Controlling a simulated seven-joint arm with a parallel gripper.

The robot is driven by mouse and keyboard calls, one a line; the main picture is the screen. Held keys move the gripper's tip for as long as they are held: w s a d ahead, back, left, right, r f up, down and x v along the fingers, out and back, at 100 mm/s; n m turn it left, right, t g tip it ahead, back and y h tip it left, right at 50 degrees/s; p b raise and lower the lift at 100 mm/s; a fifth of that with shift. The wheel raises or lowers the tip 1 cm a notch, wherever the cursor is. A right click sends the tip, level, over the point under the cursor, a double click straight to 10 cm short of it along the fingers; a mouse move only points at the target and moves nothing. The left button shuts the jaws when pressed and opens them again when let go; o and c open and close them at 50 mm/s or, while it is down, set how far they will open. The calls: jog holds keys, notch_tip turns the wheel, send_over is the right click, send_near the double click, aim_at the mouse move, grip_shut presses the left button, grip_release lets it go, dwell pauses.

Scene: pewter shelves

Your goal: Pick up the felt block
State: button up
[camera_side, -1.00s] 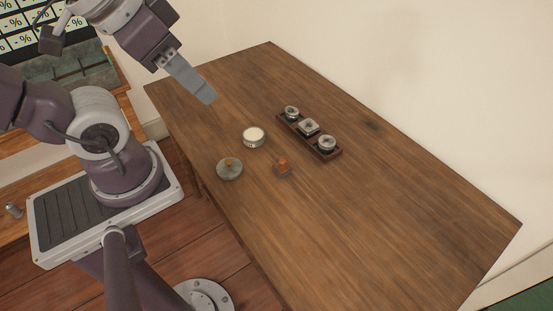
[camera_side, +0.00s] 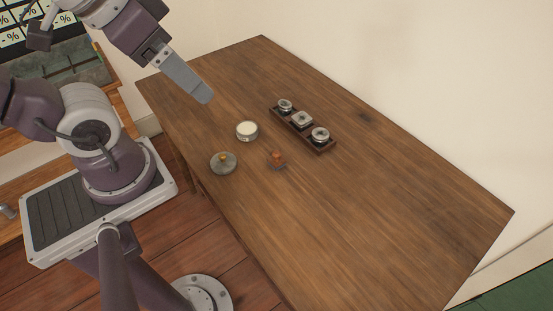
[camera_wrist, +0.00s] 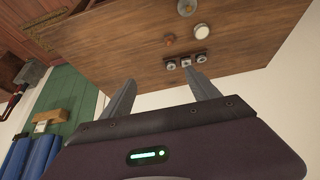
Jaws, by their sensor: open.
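A round tin with a cream top (camera_side: 246,130) stands behind these two. My gripper (camera_side: 205,98) is above the table, up and left of these pieces in the side view, well apart from them. Its fingers (camera_wrist: 160,78) are spread with nothing between them.
A dark narrow tray (camera_side: 318,148) holds three metallic pieces, behind and right of the orange-brown piece. The wooden table (camera_side: 390,220) is bare on its right side. A pale wall (camera_side: 400,90) runs along the table's far side.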

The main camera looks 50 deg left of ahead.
jog(key=w+a+f+m+g+y, duration=0.2)
jog(key=w+a+f+m, duration=0.15)
jog(key=w+m, duration=0.4)
jog(key=m+g+h, duration=0.2)
jog(key=m+g, duration=0.2)
jog(key=m, duration=0.9)
send_over(277, 152)
jog(key=f, duration=2.6)
jog(key=shift+s+d, duration=0.15)
jog(key=shift+s, duration=0.25)
jog(key=f, duration=0.6)
jog(key=shift+w+f, duration=0.35)
jog(key=shift+f, duration=0.05)
jog(key=c, duration=1.5)
